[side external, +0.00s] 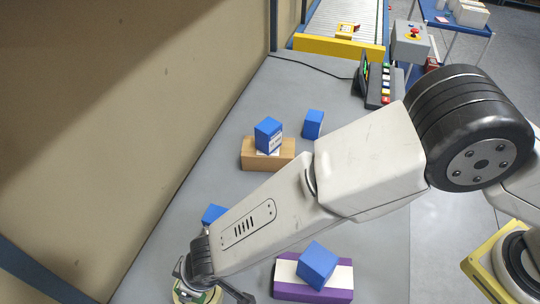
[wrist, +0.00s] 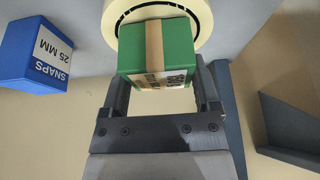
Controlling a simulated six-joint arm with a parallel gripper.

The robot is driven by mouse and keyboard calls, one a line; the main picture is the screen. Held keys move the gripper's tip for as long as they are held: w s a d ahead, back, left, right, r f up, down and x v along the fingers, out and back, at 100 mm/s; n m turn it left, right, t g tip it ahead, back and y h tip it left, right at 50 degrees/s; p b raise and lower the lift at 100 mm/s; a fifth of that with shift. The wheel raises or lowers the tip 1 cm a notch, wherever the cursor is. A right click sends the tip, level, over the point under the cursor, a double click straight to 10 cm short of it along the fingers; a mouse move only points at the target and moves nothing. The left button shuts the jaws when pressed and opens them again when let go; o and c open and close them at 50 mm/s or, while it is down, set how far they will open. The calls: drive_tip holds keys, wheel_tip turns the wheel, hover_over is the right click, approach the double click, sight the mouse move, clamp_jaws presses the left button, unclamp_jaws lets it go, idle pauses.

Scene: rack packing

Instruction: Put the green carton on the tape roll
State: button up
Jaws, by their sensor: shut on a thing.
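The green carton (wrist: 158,52), with a tan tape strip and a white label, is between the fingers of my gripper (wrist: 160,72) in the wrist view. My gripper is shut on it. The cream tape roll (wrist: 125,12) shows just beyond the carton, which overlaps its ring and hides part of it. I cannot tell whether the carton touches the roll. In the side external view my gripper (side external: 212,292) is at the bottom left, and the arm and fingers hide most of the carton.
A blue SNAPS box (wrist: 35,55) stands close by; a blue box (side external: 213,214) shows behind my arm. Another blue box (side external: 268,135) sits on a brown block (side external: 250,155), one (side external: 313,124) stands farther back, and one (side external: 318,263) sits on a purple-and-white box (side external: 310,294). A wall borders the left.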

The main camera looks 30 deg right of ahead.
drive_tip(key=shift+f, duration=0.15)
drive_tip(key=o, duration=1.2)
drive_tip(key=v, duration=1.2)
